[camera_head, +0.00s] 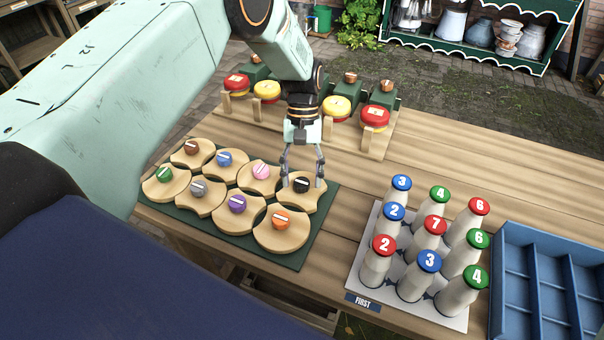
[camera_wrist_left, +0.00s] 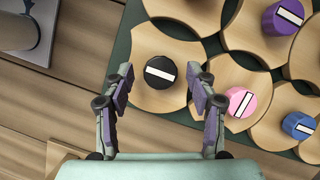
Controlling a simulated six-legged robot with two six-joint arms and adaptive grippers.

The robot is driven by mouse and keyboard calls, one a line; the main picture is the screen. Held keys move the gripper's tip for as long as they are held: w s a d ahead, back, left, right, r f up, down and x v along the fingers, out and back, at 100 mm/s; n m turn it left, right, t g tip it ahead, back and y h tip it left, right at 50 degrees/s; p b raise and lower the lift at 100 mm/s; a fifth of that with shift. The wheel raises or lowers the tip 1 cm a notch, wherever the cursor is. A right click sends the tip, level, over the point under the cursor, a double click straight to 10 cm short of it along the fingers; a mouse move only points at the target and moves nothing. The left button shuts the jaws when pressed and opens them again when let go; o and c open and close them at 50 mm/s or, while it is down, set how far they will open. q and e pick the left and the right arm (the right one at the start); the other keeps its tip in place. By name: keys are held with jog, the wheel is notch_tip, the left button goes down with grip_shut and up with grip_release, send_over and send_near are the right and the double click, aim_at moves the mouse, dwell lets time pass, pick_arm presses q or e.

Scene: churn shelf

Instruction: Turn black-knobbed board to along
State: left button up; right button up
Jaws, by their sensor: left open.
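The black-knobbed board (camera_head: 297,199) is a light wooden piece at the right end of the back row on the green base (camera_head: 325,205). Its black knob (camera_head: 301,185) has a white bar on top. In the left wrist view the knob (camera_wrist_left: 160,72) lies between and just beyond the fingertips, its bar running nearly across the picture with a slight tilt. My left gripper (camera_head: 302,180) is open above the board, its fingers on either side of the knob. I cannot tell whether they touch it. My right gripper is not in view.
Neighbouring boards carry pink (camera_head: 261,171), purple (camera_head: 237,204) and orange (camera_head: 280,220) knobs, close by. Red and yellow round pieces (camera_head: 336,107) stand behind. Numbered bottles (camera_head: 429,240) stand on a white tray to the right, beside a blue crate (camera_head: 548,275). Bare table lies between boards and bottles.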

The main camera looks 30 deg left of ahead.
pick_arm(q)
jog(key=v, duration=1.2)
dwell(0.4)
